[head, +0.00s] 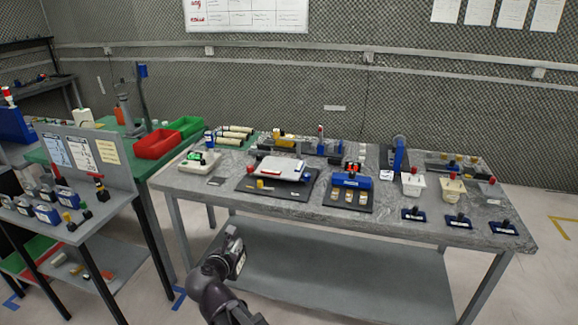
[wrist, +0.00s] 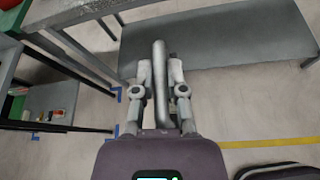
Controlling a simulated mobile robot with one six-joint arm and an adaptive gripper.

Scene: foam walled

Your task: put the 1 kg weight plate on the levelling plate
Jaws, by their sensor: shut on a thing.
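My gripper (wrist: 160,78) is shut on a grey, rounded slab seen edge-on, which looks like the weight plate (wrist: 160,55). It stands upright between the two fingers and reaches past their tips. In the head view my gripper (head: 236,254) is low in front of the workbench, below the top's front edge, and its hold is too small to make out. A flat whitish plate (head: 278,167) with a blue part lies on a dark mat on the bench. It may be the levelling plate; I cannot tell for sure.
The grey stone-look bench top (head: 330,206) carries a blue device (head: 350,181) with brass pieces, white containers (head: 412,184) and several small blue stands along its right front edge. A grey lower shelf (head: 330,270) is empty. A crowded side rack (head: 85,170) stands at left.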

